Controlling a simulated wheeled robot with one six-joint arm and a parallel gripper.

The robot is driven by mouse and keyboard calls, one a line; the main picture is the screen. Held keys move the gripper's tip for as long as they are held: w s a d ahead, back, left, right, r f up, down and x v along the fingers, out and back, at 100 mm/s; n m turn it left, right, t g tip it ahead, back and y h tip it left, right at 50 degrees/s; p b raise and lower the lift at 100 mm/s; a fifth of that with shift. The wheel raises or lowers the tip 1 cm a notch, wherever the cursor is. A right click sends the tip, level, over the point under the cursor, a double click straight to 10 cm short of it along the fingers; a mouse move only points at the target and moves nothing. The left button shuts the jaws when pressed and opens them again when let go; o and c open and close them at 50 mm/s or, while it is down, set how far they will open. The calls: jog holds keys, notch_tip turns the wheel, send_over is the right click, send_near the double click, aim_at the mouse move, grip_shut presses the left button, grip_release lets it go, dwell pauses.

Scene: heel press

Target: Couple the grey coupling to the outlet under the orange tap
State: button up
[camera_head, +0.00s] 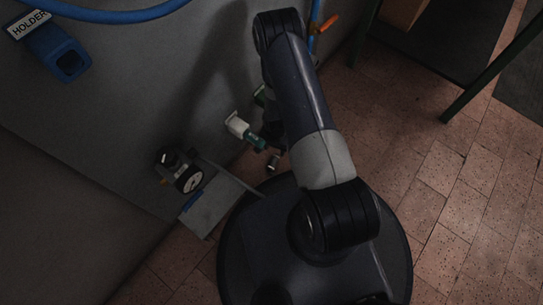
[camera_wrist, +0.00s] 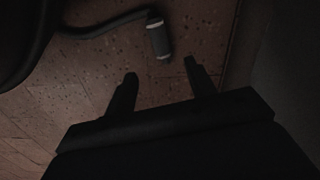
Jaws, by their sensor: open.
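The grey coupling (camera_wrist: 159,38) is a short cylinder with pale ends on a dark hose in the wrist view. It is just beyond the fingertips of my gripper (camera_wrist: 160,67), in line with the gap between them. My gripper is open with nothing between its fingers. In the head view my arm hides most of the gripper. The orange tap (camera_head: 329,22) is at the top, on a blue pipe beside my arm. The outlet under it cannot be made out; my arm covers that area.
A blue holder (camera_head: 62,57) with a HOLDER label is on the grey wall at upper left, below a blue hose (camera_head: 110,14). A round gauge (camera_head: 188,180) and a grey plate (camera_head: 210,207) stand left of my base. A green-legged frame (camera_head: 468,97) is at upper right. Brick floor lies open at right.

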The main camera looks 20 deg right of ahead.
jog(key=shift+f, duration=0.1)
jog(key=b, duration=0.2)
send_over(274, 160)
jog(key=shift+f, duration=2.7)
notch_tip(274, 160, down, 5)
jog(key=b, duration=0.3)
jog(key=shift+f+b, duration=0.2)
jog(key=shift+b, duration=0.2)
jog(key=shift+r, duration=0.1)
jog(key=c, duration=1)
